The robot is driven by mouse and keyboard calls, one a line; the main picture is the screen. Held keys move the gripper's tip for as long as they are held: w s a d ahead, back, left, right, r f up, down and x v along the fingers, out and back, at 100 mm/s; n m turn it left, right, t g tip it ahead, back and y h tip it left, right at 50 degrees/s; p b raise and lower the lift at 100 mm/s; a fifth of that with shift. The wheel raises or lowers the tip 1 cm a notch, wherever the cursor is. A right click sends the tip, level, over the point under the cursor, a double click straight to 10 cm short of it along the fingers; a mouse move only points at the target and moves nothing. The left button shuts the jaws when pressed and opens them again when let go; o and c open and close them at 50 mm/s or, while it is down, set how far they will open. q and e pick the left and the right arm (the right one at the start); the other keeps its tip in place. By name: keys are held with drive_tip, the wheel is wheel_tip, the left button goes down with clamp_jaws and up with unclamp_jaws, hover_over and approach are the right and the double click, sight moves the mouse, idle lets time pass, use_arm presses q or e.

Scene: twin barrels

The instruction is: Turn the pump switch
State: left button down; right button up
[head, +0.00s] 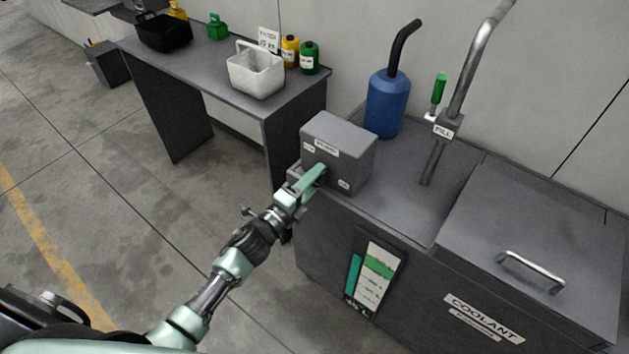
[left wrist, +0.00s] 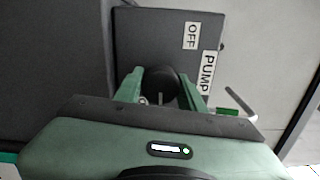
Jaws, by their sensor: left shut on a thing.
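The grey pump box (head: 345,140) stands on the left end of the coolant cabinet, with small labels on its front. In the left wrist view the box (left wrist: 150,35) shows the labels OFF and PUMP. My left gripper (head: 318,172) reaches the front of the box. In the left wrist view its green fingers (left wrist: 160,88) are on either side of a dark round knob (left wrist: 160,82), the pump switch, and shut on it. The fingers hide the switch in the head view. Which way the switch points cannot be told. My right gripper is not in view.
The coolant cabinet (head: 415,225) has a lid with a handle (head: 530,270) at the right. A blue container (head: 388,104) and a pipe with a green FILL lever (head: 438,90) stand behind the box. A table (head: 215,75) with a white basket (head: 256,72) and bottles is at the left.

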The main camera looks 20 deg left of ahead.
use_arm(q)
drive_tip(key=shift+m, duration=0.4)
drive_tip(key=c, duration=0.9)
unclamp_jaws()
drive_tip(key=shift+o, duration=0.2)
drive_tip(key=b+v, duration=0.1)
drive_tip(key=v, duration=0.7)
drive_tip(key=shift+w, duration=0.1)
